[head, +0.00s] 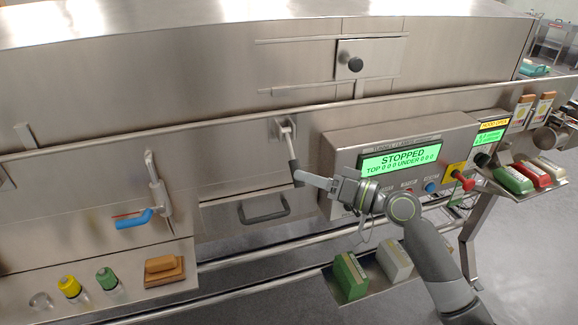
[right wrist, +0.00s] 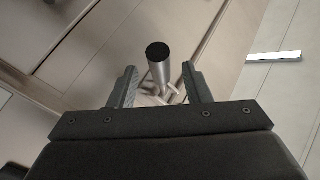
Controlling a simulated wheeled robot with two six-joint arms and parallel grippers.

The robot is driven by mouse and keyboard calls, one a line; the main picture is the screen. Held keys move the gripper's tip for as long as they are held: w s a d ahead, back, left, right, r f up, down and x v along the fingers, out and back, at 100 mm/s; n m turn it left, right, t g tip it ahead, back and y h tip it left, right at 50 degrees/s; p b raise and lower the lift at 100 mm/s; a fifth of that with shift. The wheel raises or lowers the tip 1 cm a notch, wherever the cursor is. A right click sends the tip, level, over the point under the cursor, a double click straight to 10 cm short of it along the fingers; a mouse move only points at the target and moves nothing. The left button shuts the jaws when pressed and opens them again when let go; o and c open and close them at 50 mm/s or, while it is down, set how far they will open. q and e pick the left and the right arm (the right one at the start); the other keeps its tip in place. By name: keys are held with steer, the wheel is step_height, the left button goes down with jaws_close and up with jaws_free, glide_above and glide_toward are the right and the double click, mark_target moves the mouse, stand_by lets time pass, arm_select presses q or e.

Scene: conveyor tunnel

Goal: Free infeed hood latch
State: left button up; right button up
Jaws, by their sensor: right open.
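A small metal latch (head: 284,127) is mounted on the steel hood front, left of the control box in the head view. Its short lever points down toward my right gripper (head: 300,174). The right gripper is open, with its fingertips at the lever's lower end. In the right wrist view, a round metal lever with a dark end (right wrist: 159,62) stands between the two open fingers (right wrist: 160,80). A gap shows on each side, and I cannot tell whether either finger touches it. My left gripper is not in view.
The control box screen (head: 400,158) reads STOPPED. A grey loop handle (head: 264,212) sits below the latch. A blue-handled valve (head: 135,219) is at left. A lower shelf (head: 385,284) holds green and white blocks. A right tray (head: 520,188) holds several brushes.

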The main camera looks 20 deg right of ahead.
mark_target(293, 161)
steer(key=p+x, duration=0.1)
steer(key=x, duration=0.4)
steer(key=shift+w+a, duration=0.2)
jaws_close()
